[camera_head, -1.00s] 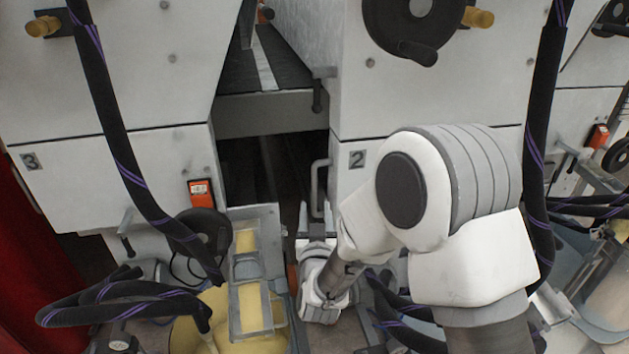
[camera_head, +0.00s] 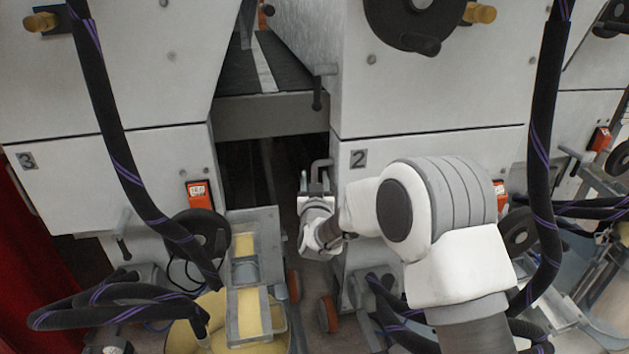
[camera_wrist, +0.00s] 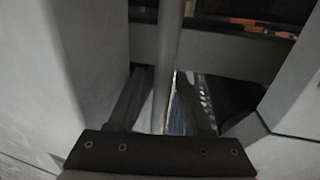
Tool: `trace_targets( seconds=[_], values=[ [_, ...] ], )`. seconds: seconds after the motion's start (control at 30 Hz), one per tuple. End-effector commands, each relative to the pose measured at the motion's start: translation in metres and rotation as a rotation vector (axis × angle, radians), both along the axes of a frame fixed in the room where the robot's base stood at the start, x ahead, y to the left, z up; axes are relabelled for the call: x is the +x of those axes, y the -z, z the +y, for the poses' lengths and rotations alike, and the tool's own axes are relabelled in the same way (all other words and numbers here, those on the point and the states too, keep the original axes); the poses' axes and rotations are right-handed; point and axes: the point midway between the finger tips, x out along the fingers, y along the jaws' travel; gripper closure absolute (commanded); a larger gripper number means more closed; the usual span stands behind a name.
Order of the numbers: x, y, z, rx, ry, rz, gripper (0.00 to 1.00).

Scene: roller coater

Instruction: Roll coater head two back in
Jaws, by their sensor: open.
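Coater head two (camera_head: 425,180) is the white cabinet marked 2, right of a dark gap. Its grey handle (camera_head: 321,163) is a bent bar at the cabinet's left edge. My gripper (camera_head: 315,186) is at this handle, with its fingers pointing toward the machine and one on each side of the bar. In the wrist view the bar (camera_wrist: 168,60) runs upright between the two open fingers (camera_wrist: 163,108), with some room around it. The handle's lower part is hidden by my gripper in the head view.
Head three (camera_head: 100,180) stands left of the gap. A tray with yellow liquid (camera_head: 245,260) stands in front of it, left of my gripper. Black hoses (camera_head: 110,130) hang at left and right (camera_head: 548,130). Orange-red wheels (camera_head: 327,313) show near the floor below my gripper.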

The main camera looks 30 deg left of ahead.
Motion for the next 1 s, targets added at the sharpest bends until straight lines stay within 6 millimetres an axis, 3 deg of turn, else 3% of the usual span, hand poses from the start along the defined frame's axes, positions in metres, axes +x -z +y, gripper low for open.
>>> trace_targets(
  seconds=[0.23, 0.5, 1.0],
  values=[
    [0.0004, -0.0002, 0.0000, 0.000, 0.000, 0.000, 0.50],
    [0.0003, -0.0004, 0.0001, 0.000, 0.000, -0.001, 0.99],
    [0.0002, -0.0004, 0.0000, 0.001, 0.000, 0.000, 1.00]
  ],
)
